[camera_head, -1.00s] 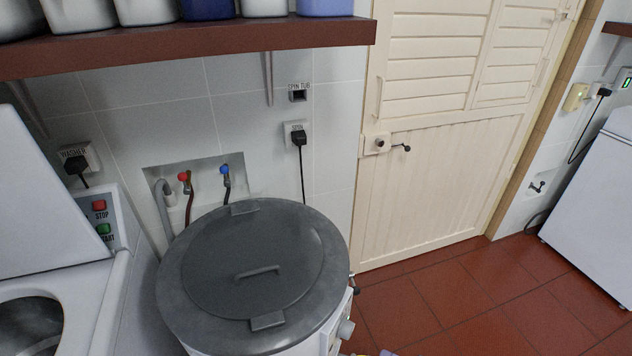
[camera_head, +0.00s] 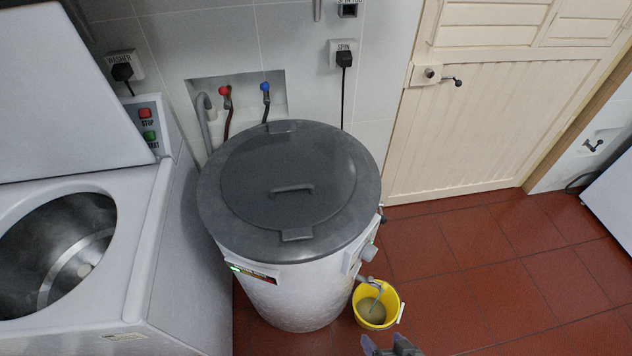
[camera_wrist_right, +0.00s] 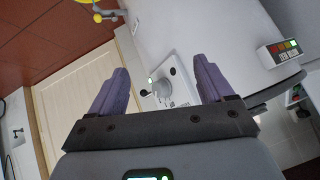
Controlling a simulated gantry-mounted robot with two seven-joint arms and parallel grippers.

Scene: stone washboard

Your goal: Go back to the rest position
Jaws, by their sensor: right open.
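My right gripper (camera_head: 392,346) shows at the bottom edge of the head view, just below the yellow bucket, with only its fingertips in the picture. In the right wrist view its two purple fingers (camera_wrist_right: 160,88) stand wide apart with nothing between them. Beyond them are the white side of the spin tub (camera_wrist_right: 200,40) and a panel with a round knob (camera_wrist_right: 165,85). My left gripper is not in view.
The spin tub with its grey lid (camera_head: 290,190) stands in the middle. Left of it is the open washer (camera_head: 150,270). A yellow bucket (camera_head: 396,298) with murky liquid sits at the tub's right foot. Red tiled floor (camera_head: 500,260) is clear toward the cream door (camera_head: 480,130).

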